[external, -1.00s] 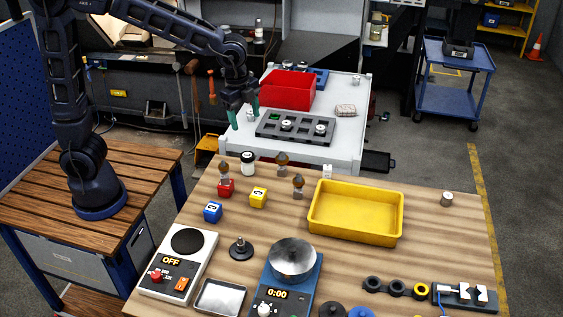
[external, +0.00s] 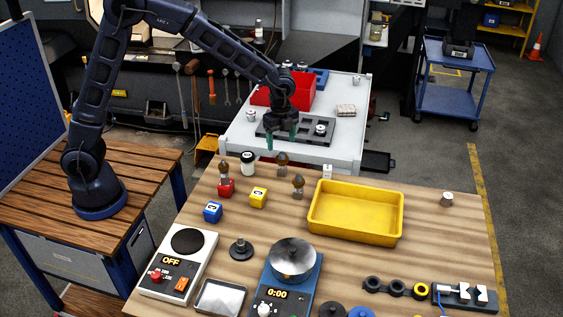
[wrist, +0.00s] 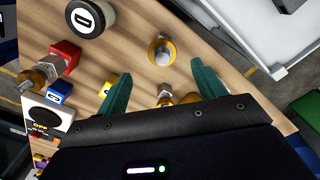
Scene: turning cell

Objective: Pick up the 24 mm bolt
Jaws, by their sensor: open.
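Three bolts with grey hex parts and brownish parts stand on the wooden table: one behind the red cube (external: 223,169), one at the back middle (external: 282,160), one nearer the yellow tray (external: 298,184). I cannot tell which is the 24 mm one. My gripper (external: 282,139) is open and empty, above and behind the back-middle bolt in the external view. In the wrist view my gripper (wrist: 155,72) has its green fingers spread, with the back-middle bolt (wrist: 161,50) seen between and beyond the tips. Another bolt (wrist: 40,76) is at the left; the third is partly hidden by my gripper.
Red (external: 226,188), yellow (external: 258,197) and blue (external: 212,212) cubes are near. A yellow tray (external: 355,238) lies to the right. Behind is a white table (external: 345,150) with a grey slotted holder and red bin.

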